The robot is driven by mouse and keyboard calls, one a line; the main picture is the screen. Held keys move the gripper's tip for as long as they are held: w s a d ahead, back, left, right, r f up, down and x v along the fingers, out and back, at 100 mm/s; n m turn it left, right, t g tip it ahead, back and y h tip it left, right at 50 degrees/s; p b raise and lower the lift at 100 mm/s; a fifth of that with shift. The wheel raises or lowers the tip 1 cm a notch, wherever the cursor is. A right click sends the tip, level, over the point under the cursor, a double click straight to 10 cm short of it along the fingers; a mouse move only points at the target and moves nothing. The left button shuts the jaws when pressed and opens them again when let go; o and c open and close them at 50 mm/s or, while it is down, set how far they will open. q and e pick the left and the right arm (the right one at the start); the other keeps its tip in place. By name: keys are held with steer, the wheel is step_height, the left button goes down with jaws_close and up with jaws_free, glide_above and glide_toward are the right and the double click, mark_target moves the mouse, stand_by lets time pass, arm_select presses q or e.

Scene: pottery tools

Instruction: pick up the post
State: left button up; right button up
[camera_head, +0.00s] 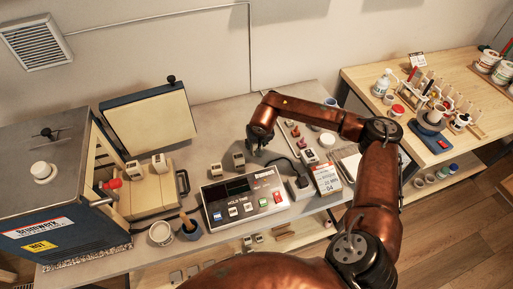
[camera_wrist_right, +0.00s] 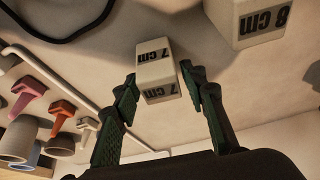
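A pale block-shaped post (camera_wrist_right: 158,72) printed "7 cm" stands in the right wrist view, between the fingertips of my right gripper (camera_wrist_right: 160,88). The fingers are apart, with space showing on both sides of the post. A second post (camera_wrist_right: 258,22), printed "8 cm", is at the upper right of that view. In the head view, my right gripper (camera_head: 256,147) points down over the grey table, just behind and right of a small pale post (camera_head: 238,160). Another post (camera_head: 216,170) stands to its left. My left gripper is out of view.
A control box (camera_head: 243,198) with a display and buttons stands in front of the posts. Coloured tools (camera_wrist_right: 62,110) hang or stand on a rack beside my right gripper. A black cord (camera_wrist_right: 60,38) lies nearby.

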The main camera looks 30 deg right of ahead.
steer(key=c, duration=0.9)
steer(key=shift+c, duration=0.4)
steer(key=shift+r, duration=0.15)
